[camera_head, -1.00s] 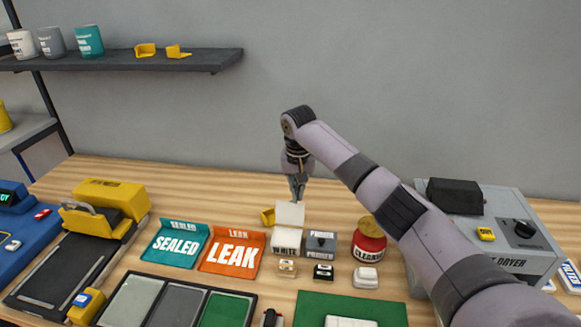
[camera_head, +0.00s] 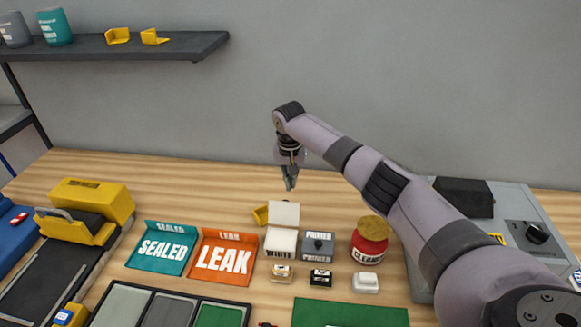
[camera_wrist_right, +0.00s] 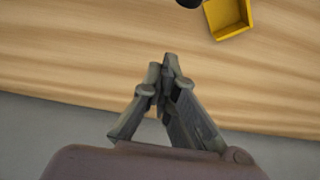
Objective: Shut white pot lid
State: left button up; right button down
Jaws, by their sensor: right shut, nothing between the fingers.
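The white pot (camera_head: 281,244) stands on the wooden table, right of the orange LEAK tray. Its white lid (camera_head: 284,213) is raised and stands upright at the pot's back edge. My right gripper (camera_head: 290,186) is shut and empty, above and behind the lid, apart from it. In the right wrist view the shut fingers (camera_wrist_right: 165,65) point over bare table. The white pot is not clearly visible in that view. My left gripper is not in view.
A yellow piece (camera_head: 261,215) sits beside the lid, also in the right wrist view (camera_wrist_right: 229,16). A grey PRIMER pot (camera_head: 318,246) and a red CLEANER jar (camera_head: 368,246) stand to the right. Small blocks lie in front. The table behind the pots is clear.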

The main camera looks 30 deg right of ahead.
aim_at(285, 211)
jog(key=s+a+p, duration=0.2)
jog(key=s, duration=0.1)
jog(key=shift+s+a+r, duration=0.1)
jog(key=shift+a, duration=0.1)
dwell(0.4)
